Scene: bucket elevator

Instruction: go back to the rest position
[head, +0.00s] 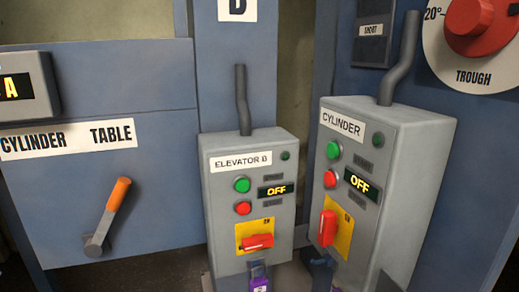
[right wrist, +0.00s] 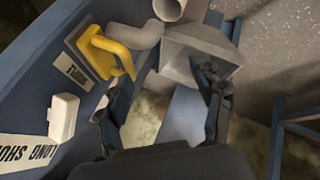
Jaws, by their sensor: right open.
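My right gripper (right wrist: 165,100) shows in the right wrist view with its two dark fingers spread apart and nothing between them. A grey funnel-like piece (right wrist: 200,50) is beyond the fingers. My left gripper is not in view. No gripper can be made out clearly in the head view.
The head view shows the Elevator B box (head: 275,170) and the Cylinder box (head: 410,170), both reading OFF. An orange-handled lever (head: 112,208) is at left, a red trough knob (head: 468,18) at upper right. In the right wrist view, a yellow handle (right wrist: 122,52) juts from a blue panel.

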